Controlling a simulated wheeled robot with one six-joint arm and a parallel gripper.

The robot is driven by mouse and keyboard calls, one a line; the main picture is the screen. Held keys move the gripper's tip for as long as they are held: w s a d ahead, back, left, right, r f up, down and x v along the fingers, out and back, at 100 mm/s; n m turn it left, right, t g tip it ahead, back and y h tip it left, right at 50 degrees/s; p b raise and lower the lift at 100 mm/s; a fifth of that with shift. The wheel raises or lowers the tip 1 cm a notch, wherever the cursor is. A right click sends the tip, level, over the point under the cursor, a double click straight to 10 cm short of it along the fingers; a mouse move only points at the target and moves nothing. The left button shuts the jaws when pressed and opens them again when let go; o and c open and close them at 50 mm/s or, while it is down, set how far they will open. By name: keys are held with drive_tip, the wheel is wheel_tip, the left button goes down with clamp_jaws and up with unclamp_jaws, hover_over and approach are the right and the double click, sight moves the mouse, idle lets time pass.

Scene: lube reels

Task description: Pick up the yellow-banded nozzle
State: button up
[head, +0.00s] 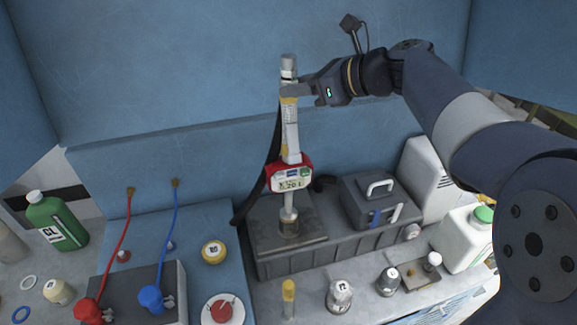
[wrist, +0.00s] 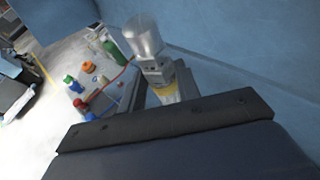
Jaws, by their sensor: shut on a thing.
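The yellow-banded nozzle (head: 291,135) stands upright in the head view, with a yellow band near its top and a red meter with a small display lower down. My gripper (head: 292,90) is shut on its upper part, at or just above the yellow band. The nozzle's lower tip is at a metal cup on a grey box; I cannot tell whether it is in the cup or above it. In the wrist view the nozzle's grey top (wrist: 147,40) sticks up beyond my gripper (wrist: 165,90), with some yellow between the fingers.
A black hose (head: 262,175) hangs behind the nozzle. The grey box (head: 330,245) carries a dark case (head: 381,200) at right. Red and blue fittings (head: 151,298) with hoses stand at front left. A green bottle (head: 57,222) is far left, a white jug (head: 465,240) at right. The blue wall is close behind.

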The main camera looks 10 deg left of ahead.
drive_tip(key=shift+r, duration=0.2)
clamp_jaws()
wheel_tip(320, 180, up, 7)
drive_tip(key=s+d+b, duration=0.2)
drive_tip(key=s+d, duration=0.2)
drive_tip(key=s, duration=0.5)
drive_tip(key=s+d+b, duration=0.3)
drive_tip(key=s+d, duration=0.1)
drive_tip(key=s, duration=0.5)
drive_tip(key=shift+d+f, duration=0.15)
drive_tip(key=shift+d, duration=0.2)
drive_tip(key=shift+r+p, duration=0.85)
drive_tip(key=shift+p, duration=0.35)
drive_tip(key=shift+f, duration=0.1)
